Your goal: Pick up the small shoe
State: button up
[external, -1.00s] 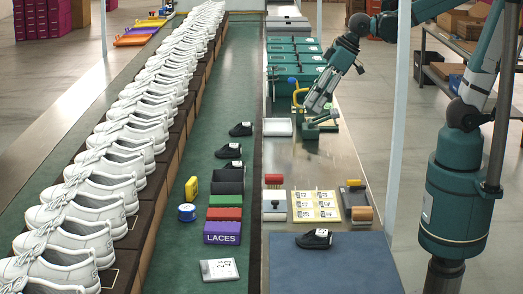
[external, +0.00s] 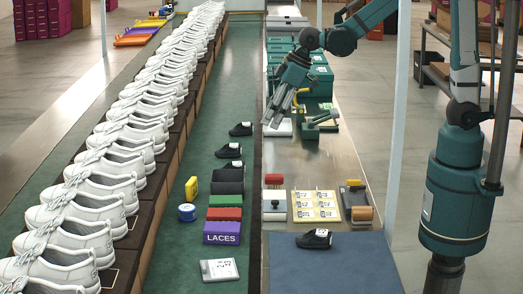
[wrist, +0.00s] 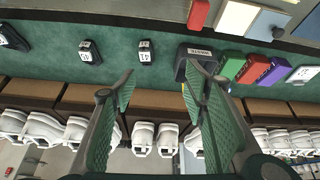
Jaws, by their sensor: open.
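One more small black shoe (external: 314,239) lies on the blue mat. My gripper (external: 270,124) is open and empty, above the metal bench by the belt's right edge, apart from the shoes. Its two green fingers show spread in the wrist view (wrist: 160,88).
A dark box (external: 228,187), a red box (external: 225,214) and a purple laces box (external: 222,233) stand on the belt. White shoes (external: 120,155) line the left rack. A green bin (external: 312,126) stands right of my gripper.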

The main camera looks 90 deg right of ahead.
send_near(233, 163)
jog(key=shift+w+d+f+n+g+p, duration=0.15)
jog(key=shift+w+f+g+p, duration=0.15)
jog(key=shift+f, duration=0.3)
jog(key=shift+w+a+f+n+g+p, duration=0.15)
jog(key=shift+w+f, duration=0.25)
jog(key=shift+f, duration=0.25)
jog(key=shift+d, duration=0.1)
jog(key=shift+f, duration=0.1)
jog(key=shift+b+x, duration=0.3)
jog(key=shift+x, duration=0.95)
jog(key=shift+w+b+x, duration=0.2)
jog(key=shift+b+x, duration=0.6)
jog(key=shift+x, duration=1.75)
jog(key=shift+c, duration=0.3)
jog(key=c, duration=1)
